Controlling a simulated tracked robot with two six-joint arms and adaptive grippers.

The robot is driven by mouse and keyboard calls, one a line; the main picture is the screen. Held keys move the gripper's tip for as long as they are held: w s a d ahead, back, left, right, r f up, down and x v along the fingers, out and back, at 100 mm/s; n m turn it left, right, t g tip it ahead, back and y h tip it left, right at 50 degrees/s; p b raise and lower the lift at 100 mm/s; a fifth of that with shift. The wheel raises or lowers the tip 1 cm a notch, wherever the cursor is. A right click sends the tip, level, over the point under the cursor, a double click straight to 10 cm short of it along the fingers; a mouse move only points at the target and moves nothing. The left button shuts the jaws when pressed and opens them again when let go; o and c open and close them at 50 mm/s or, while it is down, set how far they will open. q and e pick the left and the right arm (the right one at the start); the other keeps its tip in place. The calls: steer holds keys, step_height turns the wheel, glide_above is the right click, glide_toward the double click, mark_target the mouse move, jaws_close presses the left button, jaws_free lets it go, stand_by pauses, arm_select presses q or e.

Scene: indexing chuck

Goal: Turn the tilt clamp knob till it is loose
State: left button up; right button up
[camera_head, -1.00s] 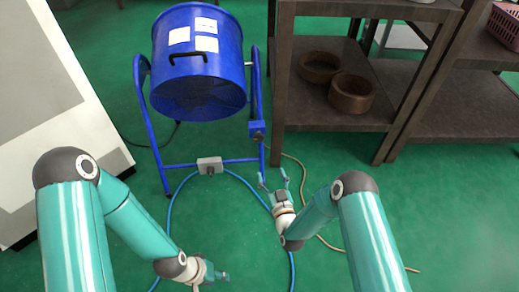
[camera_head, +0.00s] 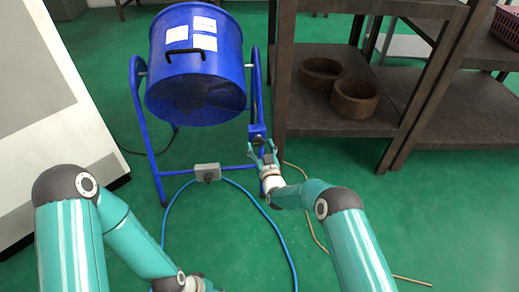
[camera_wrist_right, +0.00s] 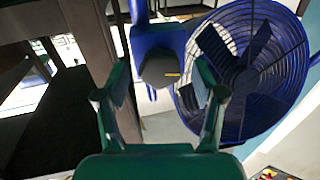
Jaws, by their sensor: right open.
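The blue drum fan (camera_head: 196,75) hangs in a blue tubular stand (camera_head: 151,150). The clamp block with the tilt clamp knob (camera_head: 258,140) is on the stand's right upright. In the right wrist view the knob (camera_wrist_right: 163,68) is a dark round grip with a small yellow mark, under a blue bracket. My right gripper (camera_head: 262,150) is open just below the knob in the head view. In the wrist view its fingers (camera_wrist_right: 162,82) stand on either side of the knob, with gaps showing; I see no contact. My left gripper (camera_head: 207,285) is mostly cut off at the bottom edge.
A dark wooden shelf (camera_head: 335,125) with two brown bowls (camera_head: 355,98) stands close on the right. A grey box (camera_head: 207,172) sits on the stand's lower bar. A blue cable (camera_head: 270,222) and a tan cable (camera_head: 318,240) lie on the open green floor.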

steer(key=shift+w+a, duration=0.15)
steer(key=shift+w, duration=0.25)
steer(key=c, duration=1)
steer(key=shift+a, duration=0.15)
steer(key=shift+c, duration=0.6)
